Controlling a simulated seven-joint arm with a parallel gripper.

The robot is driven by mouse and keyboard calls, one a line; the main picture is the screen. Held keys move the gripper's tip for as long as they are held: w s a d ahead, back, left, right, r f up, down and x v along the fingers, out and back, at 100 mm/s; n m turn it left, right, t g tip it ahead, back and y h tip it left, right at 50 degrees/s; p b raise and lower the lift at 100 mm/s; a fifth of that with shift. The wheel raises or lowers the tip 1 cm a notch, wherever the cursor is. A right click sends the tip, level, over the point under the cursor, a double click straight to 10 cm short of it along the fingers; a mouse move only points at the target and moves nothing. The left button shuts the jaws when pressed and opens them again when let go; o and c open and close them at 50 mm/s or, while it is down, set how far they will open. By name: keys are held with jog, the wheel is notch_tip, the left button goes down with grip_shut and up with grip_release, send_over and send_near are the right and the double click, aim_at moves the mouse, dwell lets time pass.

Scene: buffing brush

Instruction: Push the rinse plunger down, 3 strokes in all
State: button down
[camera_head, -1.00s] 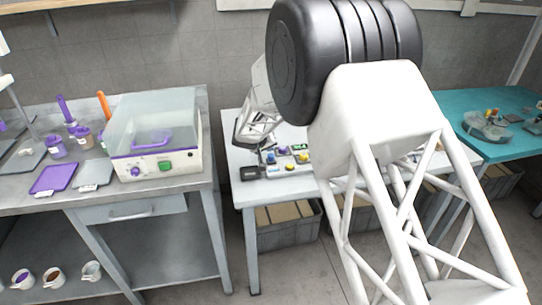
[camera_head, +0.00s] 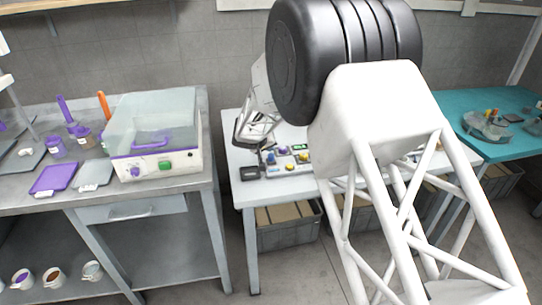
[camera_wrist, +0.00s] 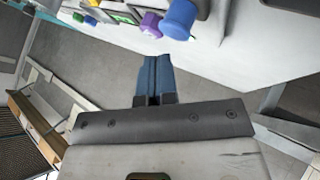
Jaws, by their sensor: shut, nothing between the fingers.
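In the wrist view, my gripper (camera_wrist: 154,62) shows two blue fingers side by side with no gap, shut and empty. Just past the fingertips is a round blue knob (camera_wrist: 180,17) on a short stem, at the edge of a device. It may be the rinse plunger, but no label is readable. The fingertips appear apart from it, below it in the picture. In the head view, a small blue knob (camera_head: 271,157) stands on the left part of a control panel (camera_head: 290,171) on the white table. My arm hides the table's right part there.
A purple knob (camera_wrist: 151,24) sits beside the blue one in the wrist view. A dark box (camera_head: 250,173) lies left of the panel. A clear-lidded machine (camera_head: 155,140) stands on the left bench. Grey bins (camera_head: 288,236) are under the white table.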

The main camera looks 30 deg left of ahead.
aim_at(270, 155)
jog(key=shift+f, duration=1.2)
dwell(1.8)
jog(key=shift+r, duration=1.2)
jog(key=shift+r, duration=2.55)
